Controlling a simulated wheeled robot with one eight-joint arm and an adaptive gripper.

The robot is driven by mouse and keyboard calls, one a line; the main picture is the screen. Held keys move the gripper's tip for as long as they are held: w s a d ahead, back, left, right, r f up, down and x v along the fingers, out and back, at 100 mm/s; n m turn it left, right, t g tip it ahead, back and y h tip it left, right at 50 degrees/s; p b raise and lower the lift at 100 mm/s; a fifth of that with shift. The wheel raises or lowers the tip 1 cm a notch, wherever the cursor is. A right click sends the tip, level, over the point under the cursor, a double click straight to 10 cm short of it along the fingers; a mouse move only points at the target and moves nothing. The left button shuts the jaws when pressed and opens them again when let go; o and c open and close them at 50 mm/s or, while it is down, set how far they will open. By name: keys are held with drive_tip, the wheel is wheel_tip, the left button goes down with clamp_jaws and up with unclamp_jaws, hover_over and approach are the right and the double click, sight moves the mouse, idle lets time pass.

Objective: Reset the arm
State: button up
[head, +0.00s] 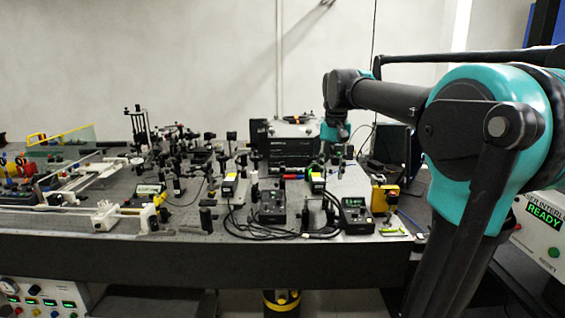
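My arm, teal and dark grey, fills the right side of the head view. Its forearm reaches left over the right part of the bench (110,243), and its wrist bends down in front of a dark boxy instrument (283,133). My gripper (337,158) hangs below the teal wrist, small and dark against the equipment behind it. Its fingers cannot be made out, so I cannot tell whether it is open, shut or holding something.
Several optical mounts, posts and cables crowd the bench. Two small control boxes (271,207) (355,213) and a yellow device (384,197) stand near the front edge. A dark monitor (390,145) is beside my arm. A unit reading READY (541,222) stands at far right.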

drive_tip(key=s+d+f+t, duration=0.1)
drive_tip(key=s+f, duration=0.6)
drive_tip(key=f, duration=0.3)
drive_tip(key=s+d+f+n+t, duration=0.1)
drive_tip(key=s+f, duration=0.5)
drive_tip(key=f, duration=0.4)
drive_tip(key=s+d+f+t, duration=0.1)
drive_tip(key=s+d+f, duration=0.1)
drive_tip(key=s+f, duration=0.5)
wheel_tip(320, 180, down, 4)
drive_tip(key=shift+s+r+n, duration=0.15)
drive_tip(key=shift+s+n, duration=0.15)
drive_tip(key=shift+n, duration=0.1)
drive_tip(key=shift+d, duration=0.1)
